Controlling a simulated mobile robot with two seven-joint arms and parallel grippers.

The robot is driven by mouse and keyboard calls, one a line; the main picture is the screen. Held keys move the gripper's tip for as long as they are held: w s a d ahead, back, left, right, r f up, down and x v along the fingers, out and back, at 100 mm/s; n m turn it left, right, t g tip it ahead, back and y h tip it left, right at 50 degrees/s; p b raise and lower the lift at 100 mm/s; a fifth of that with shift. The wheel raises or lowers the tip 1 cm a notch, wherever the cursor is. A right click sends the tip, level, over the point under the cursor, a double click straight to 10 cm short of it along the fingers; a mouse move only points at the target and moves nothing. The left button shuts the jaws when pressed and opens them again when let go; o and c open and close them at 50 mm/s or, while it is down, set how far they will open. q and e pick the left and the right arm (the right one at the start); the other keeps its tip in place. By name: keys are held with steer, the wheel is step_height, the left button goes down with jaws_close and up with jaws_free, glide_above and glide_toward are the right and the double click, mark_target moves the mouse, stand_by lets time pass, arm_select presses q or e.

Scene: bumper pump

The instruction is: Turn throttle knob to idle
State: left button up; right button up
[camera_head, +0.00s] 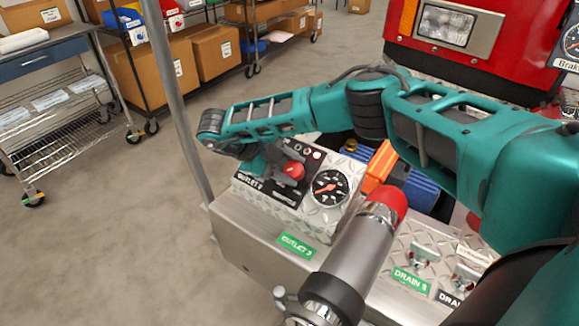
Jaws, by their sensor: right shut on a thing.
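A small control panel (266,189) with a black face sits on the bumper's diamond plate. It carries a red knob (293,170), which I take as the throttle knob; its setting is too small to read. My right gripper (277,165) reaches down to the panel from above left and is shut at the red knob. Its fingertips are small and partly hidden by the gripper body, so the exact grip is hard to see. My left gripper is not in view.
A thick nozzle with a red tip (387,199) stands in front. Drain handles (419,254) are at lower right, and a red vehicle front (490,60) rises behind. The floor at left is clear, with a wire cart (60,120) beyond.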

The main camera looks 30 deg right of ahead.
stand_by(0.3)
steer(key=o, duration=1.1)
steer(key=shift+c, duration=0.2)
steer(key=v, duration=1.3)
steer(key=shift+a+f, duration=0.1)
